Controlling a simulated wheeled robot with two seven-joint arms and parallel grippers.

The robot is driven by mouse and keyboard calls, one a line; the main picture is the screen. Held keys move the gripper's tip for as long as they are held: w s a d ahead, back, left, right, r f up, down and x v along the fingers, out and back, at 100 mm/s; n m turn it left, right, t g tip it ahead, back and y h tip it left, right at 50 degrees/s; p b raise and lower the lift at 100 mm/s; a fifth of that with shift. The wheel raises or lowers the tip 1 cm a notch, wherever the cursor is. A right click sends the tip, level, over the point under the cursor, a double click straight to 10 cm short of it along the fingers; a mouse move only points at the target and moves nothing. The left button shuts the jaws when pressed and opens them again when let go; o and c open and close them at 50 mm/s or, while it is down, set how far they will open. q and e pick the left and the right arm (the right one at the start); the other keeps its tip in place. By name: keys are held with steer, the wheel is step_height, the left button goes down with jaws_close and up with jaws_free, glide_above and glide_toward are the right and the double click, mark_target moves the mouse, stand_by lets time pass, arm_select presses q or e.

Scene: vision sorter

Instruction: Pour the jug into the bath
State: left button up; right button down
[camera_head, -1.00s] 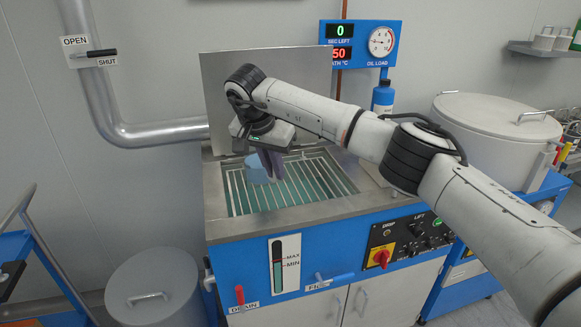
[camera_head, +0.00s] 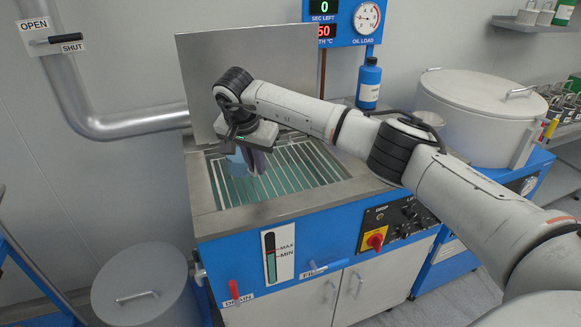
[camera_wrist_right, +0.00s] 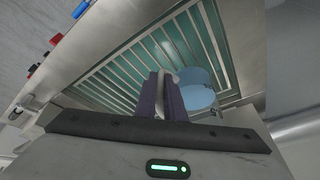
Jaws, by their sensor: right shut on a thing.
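The jug is light blue and shows partly behind my right gripper in the head view (camera_head: 236,163); it also shows in the right wrist view (camera_wrist_right: 200,90). My right gripper (camera_head: 258,160) is shut on the jug's pale handle (camera_wrist_right: 172,78) and holds it over the left part of the bath. The bath (camera_head: 205,214) is a steel-rimmed tank with greenish liquid under a rack of bars. The jug looks tilted in the wrist view; I cannot tell whether liquid leaves it. My left gripper is not in view.
A raised steel lid (camera_head: 255,70) stands behind the bath. A blue bottle (camera_head: 369,84) and a large lidded pot (camera_head: 480,115) stand to the right. A lidded bin (camera_head: 140,285) is at the lower left. The front panel has a level gauge (camera_head: 277,255).

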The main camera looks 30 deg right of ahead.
steer(key=shift+s+d+r+t+y, duration=0.1)
steer(key=shift+s+d+t+y, duration=0.2)
steer(key=shift+y, duration=0.35)
steer(key=shift+s+d+r+t+y, duration=0.1)
steer(key=shift+d+t+y, duration=0.3)
steer(key=shift+y, duration=0.25)
steer(key=shift+s+d+f+m+t+y, duration=0.15)
steer(key=shift+d+f+m+t+y, duration=0.25)
steer(key=shift+f+y, duration=0.3)
steer(key=shift+s+d+f+t+y+b, duration=0.15)
steer(key=shift+f+t+y+b, duration=0.2)
steer(key=shift+b, duration=0.4)
steer(key=shift+d+f+y+b, duration=0.15)
steer(key=shift+f+y+b, duration=0.3)
steer(key=shift+b, duration=0.6)
steer(key=shift+r+t, duration=0.1)
steer(key=shift+t, duration=0.25)
steer(key=shift+r+y, duration=0.15)
steer(key=shift+y, duration=0.15)
steer(key=shift+f+b, duration=0.25)
steer(key=shift+b, duration=0.6)
steer(key=shift+m+y, duration=0.3)
